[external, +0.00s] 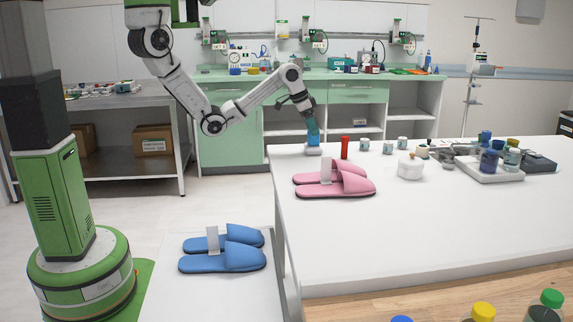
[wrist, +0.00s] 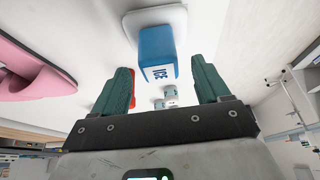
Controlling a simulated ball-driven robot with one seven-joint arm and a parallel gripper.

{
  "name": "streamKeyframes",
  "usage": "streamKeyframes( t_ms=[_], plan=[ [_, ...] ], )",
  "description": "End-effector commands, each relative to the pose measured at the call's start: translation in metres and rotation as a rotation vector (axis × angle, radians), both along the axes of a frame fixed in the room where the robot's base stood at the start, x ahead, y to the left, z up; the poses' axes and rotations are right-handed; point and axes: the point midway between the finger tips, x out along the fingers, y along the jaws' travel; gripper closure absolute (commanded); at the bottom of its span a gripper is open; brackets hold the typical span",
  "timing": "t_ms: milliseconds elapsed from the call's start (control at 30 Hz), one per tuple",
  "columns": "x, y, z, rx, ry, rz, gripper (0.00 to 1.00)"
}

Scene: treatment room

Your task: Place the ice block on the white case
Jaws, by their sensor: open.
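The ice block (external: 313,140) is a blue block standing upright on the white case (external: 313,151), near the far left corner of the white table. In the wrist view the ice block (wrist: 156,46) shows its "ICE" label, and its far end meets the white case (wrist: 134,22), a flat piece with rounded corners. My gripper (external: 311,126) is just above the ice block. In the wrist view my gripper (wrist: 163,82) is open, its green fingers on either side of the block's line with a visible gap to each side. The case's underside is hidden.
A red container (external: 345,148) stands close to the right of the case. Pink slippers (external: 334,181) lie in front. The table's front middle is clear.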

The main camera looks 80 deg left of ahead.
Motion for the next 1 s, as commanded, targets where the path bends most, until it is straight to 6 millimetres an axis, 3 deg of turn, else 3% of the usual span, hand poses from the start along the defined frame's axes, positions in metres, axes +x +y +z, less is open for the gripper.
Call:
streamKeyframes(
  t_ms=[200, 400, 867, 1000],
  plan=[
    [-0.016, 0.000, 0.043, 0.001, -0.004, -0.002, 0.25],
    [-0.026, 0.000, 0.067, 0.001, -0.001, -0.001, 0.25],
    [-0.030, -0.001, 0.071, -0.001, 0.001, -0.001, 0.25],
    [-0.034, -0.021, 0.062, -0.026, 0.003, -0.012, 0.25]
  ],
)
